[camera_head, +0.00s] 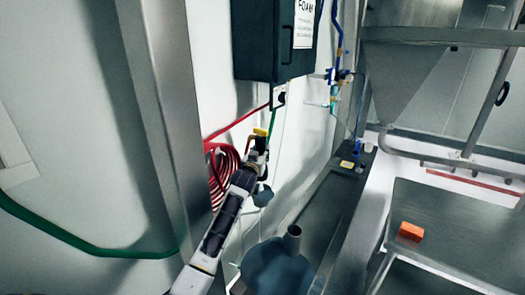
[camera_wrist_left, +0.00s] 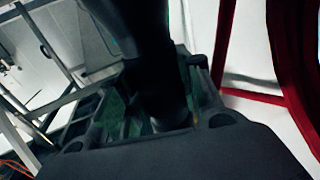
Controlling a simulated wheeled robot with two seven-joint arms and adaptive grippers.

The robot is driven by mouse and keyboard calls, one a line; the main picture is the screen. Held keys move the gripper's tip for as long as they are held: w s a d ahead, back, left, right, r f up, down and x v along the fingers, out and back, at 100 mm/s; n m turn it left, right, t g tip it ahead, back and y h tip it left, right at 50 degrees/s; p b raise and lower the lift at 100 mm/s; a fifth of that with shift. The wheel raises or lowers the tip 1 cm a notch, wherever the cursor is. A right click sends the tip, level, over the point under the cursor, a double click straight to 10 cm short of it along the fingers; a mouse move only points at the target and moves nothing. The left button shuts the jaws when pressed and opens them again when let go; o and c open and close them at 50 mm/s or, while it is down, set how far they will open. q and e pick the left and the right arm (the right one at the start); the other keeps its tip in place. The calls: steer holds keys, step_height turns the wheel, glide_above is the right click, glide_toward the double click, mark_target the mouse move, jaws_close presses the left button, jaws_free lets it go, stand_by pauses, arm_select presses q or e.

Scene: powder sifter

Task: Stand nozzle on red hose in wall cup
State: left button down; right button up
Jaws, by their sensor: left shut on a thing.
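My left gripper (camera_head: 257,156) is up by the wall, beside the coiled red hose (camera_head: 222,176). It is shut on a dark, thick, tube-like piece (camera_wrist_left: 150,50), which looks like the nozzle and passes between the fingers in the left wrist view. In the head view a yellow part (camera_head: 260,131) shows just above the gripper. The red hose also shows close up at the right of the left wrist view (camera_wrist_left: 285,60). A small dark grey cup-like thing (camera_head: 262,196) is just below the gripper, possibly the wall cup. My right gripper is not in view.
A dark box (camera_head: 272,38) hangs on the wall above the gripper. A steel post (camera_head: 168,100) stands left of the hose. A blue-grey rounded body (camera_head: 275,270) with a short grey tube (camera_head: 292,238) is below. A metal table (camera_head: 460,225) with an orange block (camera_head: 411,231) is at the right.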

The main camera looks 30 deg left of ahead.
mark_target(261, 180)
arm_select(q)
steer(key=shift+r, duration=0.1)
stand_by(0.5)
steer(key=shift+f+b, duration=3.45)
steer(key=shift+f, duration=2.85)
steer(key=shift+f+b, duration=0.35)
steer(key=shift+f, duration=0.35)
steer(key=c, duration=0.9)
jaws_free()
steer(key=shift+c, duration=0.2)
steer(key=shift+o, duration=0.2)
steer(key=shift+s+f, duration=0.1)
steer(key=shift+f, duration=0.1)
steer(key=shift+s, duration=0.1)
steer(key=s+d, duration=0.2)
steer(key=s, duration=0.9)
steer(key=shift+s+d, duration=0.2)
steer(key=shift+s, duration=0.05)
steer(key=shift+r, duration=0.1)
